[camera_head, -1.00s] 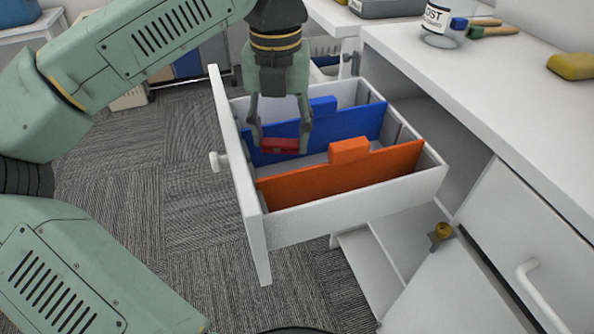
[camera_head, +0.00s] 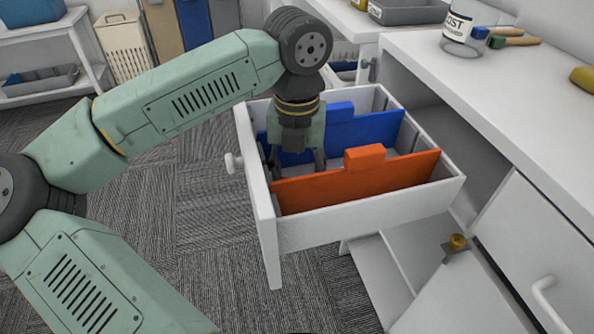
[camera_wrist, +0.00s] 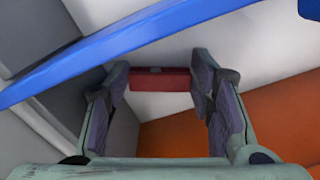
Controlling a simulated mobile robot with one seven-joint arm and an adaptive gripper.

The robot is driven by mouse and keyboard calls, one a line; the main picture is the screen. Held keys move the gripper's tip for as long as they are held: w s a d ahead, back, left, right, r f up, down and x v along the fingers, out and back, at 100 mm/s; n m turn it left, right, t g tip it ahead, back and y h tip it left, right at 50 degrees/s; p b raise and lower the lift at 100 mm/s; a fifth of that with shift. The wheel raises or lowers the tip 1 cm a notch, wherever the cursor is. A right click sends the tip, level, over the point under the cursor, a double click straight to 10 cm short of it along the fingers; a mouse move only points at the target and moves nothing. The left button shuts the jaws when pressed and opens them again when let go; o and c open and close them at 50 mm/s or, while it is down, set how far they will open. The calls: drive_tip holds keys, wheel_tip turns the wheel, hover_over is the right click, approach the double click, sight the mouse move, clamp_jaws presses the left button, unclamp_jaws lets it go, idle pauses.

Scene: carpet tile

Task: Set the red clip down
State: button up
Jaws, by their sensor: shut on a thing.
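The red clip (camera_wrist: 160,79) is between the two fingertips of my gripper (camera_wrist: 163,82) in the wrist view, with both fingers against its ends. In the head view my gripper (camera_head: 297,162) reaches down into the open white drawer (camera_head: 350,219), between the blue divider (camera_head: 368,131) and the orange divider (camera_head: 352,178). The clip is hidden there behind the orange divider. In the wrist view the white drawer floor shows behind the clip; I cannot tell whether the clip touches it.
The blue divider (camera_wrist: 130,45) and the orange divider (camera_wrist: 195,135) stand close on either side. A white worktop (camera_head: 480,85) at the right holds a labelled jar (camera_head: 457,25), brushes and a yellow thing. A cabinet door with a brass knob (camera_head: 457,242) hangs below the drawer.

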drive_tip(key=o, duration=0.5)
wheel_tip(320, 180, up, 12)
drive_tip(key=shift+r+p, duration=0.15)
drive_tip(key=shift+p, duration=0.2)
